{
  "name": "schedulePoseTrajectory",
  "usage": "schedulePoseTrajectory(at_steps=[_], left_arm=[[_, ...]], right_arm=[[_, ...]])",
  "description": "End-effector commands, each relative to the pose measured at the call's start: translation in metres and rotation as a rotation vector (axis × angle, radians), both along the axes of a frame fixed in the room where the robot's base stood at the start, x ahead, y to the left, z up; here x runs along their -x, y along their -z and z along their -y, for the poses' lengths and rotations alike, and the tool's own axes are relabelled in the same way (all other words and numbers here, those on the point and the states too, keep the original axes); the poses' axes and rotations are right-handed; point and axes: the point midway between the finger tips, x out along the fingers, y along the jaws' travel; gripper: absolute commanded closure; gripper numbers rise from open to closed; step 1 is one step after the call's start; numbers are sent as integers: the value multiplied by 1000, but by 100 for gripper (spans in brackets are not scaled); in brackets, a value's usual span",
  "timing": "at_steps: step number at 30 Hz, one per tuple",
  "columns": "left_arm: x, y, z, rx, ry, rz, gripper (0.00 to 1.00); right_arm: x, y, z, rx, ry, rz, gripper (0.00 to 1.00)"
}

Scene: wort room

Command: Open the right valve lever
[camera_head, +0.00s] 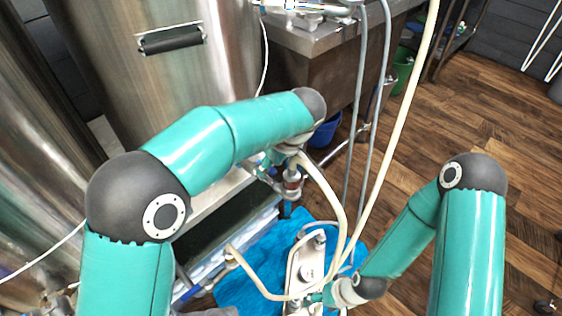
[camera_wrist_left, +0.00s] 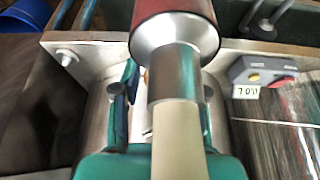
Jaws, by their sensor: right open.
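A red and steel fitting (camera_head: 292,186) hangs below the end of my left arm in the head view. My left gripper (camera_head: 266,164) is beside it, small and partly hidden. In the left wrist view a red and steel coupling (camera_wrist_left: 175,30) on a beige hose (camera_wrist_left: 179,140) fills the middle, in front of the gripper; whether its fingers touch anything is unclear. My right gripper (camera_head: 318,296) is open at the lower middle, close to the hoses and a pale steel pump-like unit (camera_head: 308,262). I cannot make out the right valve lever with certainty.
A steel tank (camera_head: 165,85) with a black handle stands behind my left arm. A steel bench (camera_head: 310,40) is at the back. Hoses (camera_head: 405,110) hang through the middle. A blue cloth (camera_head: 240,288) lies below.

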Motion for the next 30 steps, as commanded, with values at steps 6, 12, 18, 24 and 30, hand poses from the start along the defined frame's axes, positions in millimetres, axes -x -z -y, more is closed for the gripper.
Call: schedulePoseTrajectory(at_steps=[6, 12, 18, 24, 30], left_arm=[[0, -1, -1, -2, 1, 1, 56], [2, -12, 2, -2, 2, 4, 56], [11, -43, 12, 1, 2, 6, 56], [23, -80, 23, 0, 2, 4, 56], [30, -104, 29, -1, 3, 2, 56]], right_arm=[[0, 0, 0, 0, 0, 0, 33], [0, -1, 0, 0, 0, 0, 33], [0, -1, 0, 0, 0, 0, 33], [0, -1, 0, 0, 0, 0, 33], [0, -1, 0, 0, 0, 0, 33]])
